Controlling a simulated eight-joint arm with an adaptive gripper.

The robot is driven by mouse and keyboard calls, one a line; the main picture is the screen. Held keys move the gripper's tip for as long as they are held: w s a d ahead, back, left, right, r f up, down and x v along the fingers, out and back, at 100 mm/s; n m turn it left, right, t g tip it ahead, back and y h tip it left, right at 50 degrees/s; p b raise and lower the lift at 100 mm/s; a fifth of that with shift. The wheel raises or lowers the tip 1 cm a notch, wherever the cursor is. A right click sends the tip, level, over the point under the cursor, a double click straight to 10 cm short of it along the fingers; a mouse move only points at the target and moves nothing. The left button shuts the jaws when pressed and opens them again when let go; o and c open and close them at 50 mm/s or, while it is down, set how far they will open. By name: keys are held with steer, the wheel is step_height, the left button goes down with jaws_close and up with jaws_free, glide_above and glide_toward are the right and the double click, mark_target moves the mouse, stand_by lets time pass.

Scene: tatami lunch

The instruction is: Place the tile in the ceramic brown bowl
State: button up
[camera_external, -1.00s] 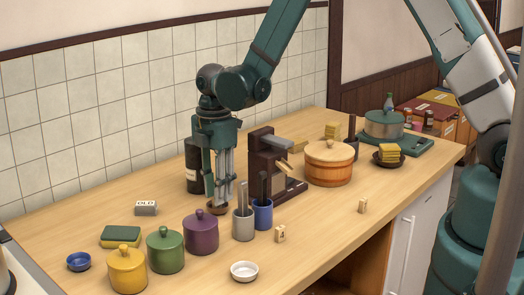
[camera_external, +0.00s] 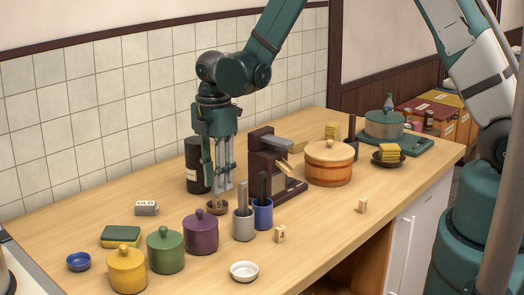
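The small brown bowl (camera_external: 212,211) sits on the counter, left of the grey and blue cups. A pale tile (camera_external: 220,205) with a dark mark shows inside it, apparently standing against the bowl's inner side. My gripper (camera_external: 220,194) is just above the bowl, pointing down. Its fingers look spread, with a gap between them, and the tips appear clear of the tile. Two other pale tiles stand on the counter: one marked tile (camera_external: 280,234) right of the cups, and one (camera_external: 362,206) near the front edge.
The grey cup (camera_external: 243,226) and blue cup (camera_external: 263,213) hold utensils close to my gripper's right. A dark canister (camera_external: 195,165) stands behind it. A purple jar (camera_external: 201,233) is in front, and a brown machine (camera_external: 264,155) is to the right. A white dish (camera_external: 244,271) lies near the front edge.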

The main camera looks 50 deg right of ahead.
steer(key=shift+r+p, duration=0.45)
steer(key=shift+r, duration=1.4)
steer(key=shift+r, duration=0.1)
step_height(320, 180, up, 11)
steer(key=m+t+b, duration=0.2)
steer(key=m+b, duration=0.2)
steer(key=m, duration=0.1)
glide_above(218, 197)
steer(key=s+d, duration=0.1)
steer(key=s, duration=0.5)
steer(key=s+d+r+m+t+b, duration=0.2)
steer(key=s+r+m+b, duration=0.15)
steer(key=s+r, duration=0.3)
steer(key=s+d+m+t+b, duration=0.1)
steer(key=s+m+t+b, duration=0.2)
steer(key=s+m, duration=0.6)
steer(key=shift+s+d+f+b, duration=0.35)
steer(key=shift+s+b, duration=0.95)
steer(key=shift+s, duration=3.45)
